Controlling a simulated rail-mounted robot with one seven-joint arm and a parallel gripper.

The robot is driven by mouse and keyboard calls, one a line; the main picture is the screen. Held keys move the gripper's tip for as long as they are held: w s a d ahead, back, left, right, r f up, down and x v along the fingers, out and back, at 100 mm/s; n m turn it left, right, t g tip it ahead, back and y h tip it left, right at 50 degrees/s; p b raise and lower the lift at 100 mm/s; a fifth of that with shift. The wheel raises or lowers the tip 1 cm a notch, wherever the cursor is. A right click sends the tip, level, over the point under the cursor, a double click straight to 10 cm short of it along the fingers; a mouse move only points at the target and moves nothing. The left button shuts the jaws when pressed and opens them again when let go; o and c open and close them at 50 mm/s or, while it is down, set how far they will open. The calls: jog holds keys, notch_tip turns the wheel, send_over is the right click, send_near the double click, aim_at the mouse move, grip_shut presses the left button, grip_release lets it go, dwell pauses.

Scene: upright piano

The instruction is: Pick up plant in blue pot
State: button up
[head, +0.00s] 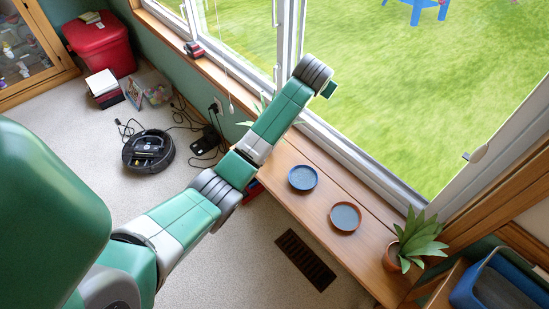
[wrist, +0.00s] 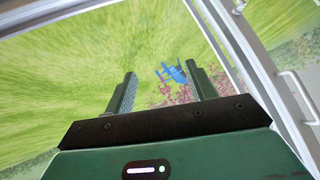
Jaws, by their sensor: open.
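No blue pot is visible. Green leaf tips (head: 245,123) poke out from behind my arm near the window in the head view; any pot below them is hidden by the arm.
A blue saucer (head: 303,178) and a terracotta saucer (head: 345,217) lie empty on the wooden top (head: 375,245). The window frame (head: 350,150) runs along its back. A robot vacuum (head: 148,151) and cables are on the floor at left. A blue bin (head: 495,285) is at lower right.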

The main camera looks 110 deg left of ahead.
jog(key=s+d+f+n+g+h+b, duration=0.1)
jog(key=s+d+f+n+h+b, duration=0.15)
jog(key=s+f, duration=0.45)
jog(key=s+d+f+n+g+h+b, duration=0.1)
jog(key=s+d+f+h, duration=0.15)
jog(key=s+f, duration=0.5)
jog(key=shift+m, duration=0.25)
jog(key=b+x, duration=0.1)
jog(key=x, duration=0.1)
jog(key=w+b+x, duration=0.1)
jog(key=b+x, duration=0.1)
jog(key=x, duration=0.1)
jog(key=b+x, duration=0.2)
jog(key=x, duration=0.1)
jog(key=shift+w+a+f, duration=0.1)
jog(key=shift+w+f, duration=0.05)
jog(key=shift+w, duration=0.05)
jog(key=shift+c, duration=0.3)
grip_shut()
